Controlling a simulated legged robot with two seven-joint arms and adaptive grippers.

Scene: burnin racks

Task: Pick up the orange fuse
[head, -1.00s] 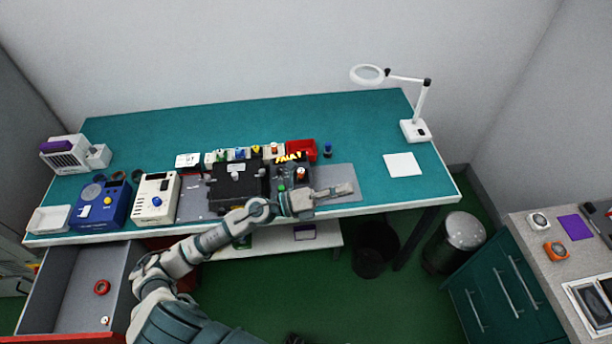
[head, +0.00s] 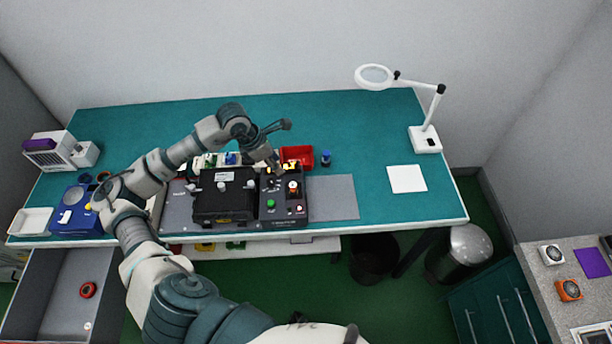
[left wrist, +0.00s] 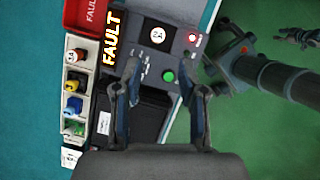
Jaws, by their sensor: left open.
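An orange fuse with a white top (head: 293,187) stands in the black test device under the lit FAULT sign. In the left wrist view its white top (left wrist: 158,35) is seen from above. Another orange fuse (left wrist: 80,55) with a white label sits in the end compartment of the white fuse tray (left wrist: 88,100); in the head view my left arm hides that part. My left gripper (head: 281,146) is over the device, open and empty. In the left wrist view its fingers (left wrist: 165,85) are spread wide, apart from both fuses.
Yellow, blue and green fuses share the tray. A red bin (head: 297,152) and a blue item (head: 326,158) stand behind the device. A black box (head: 224,195) is beside it. The grey mat (head: 335,197) is clear. A dark arm (left wrist: 275,75) shows over the floor.

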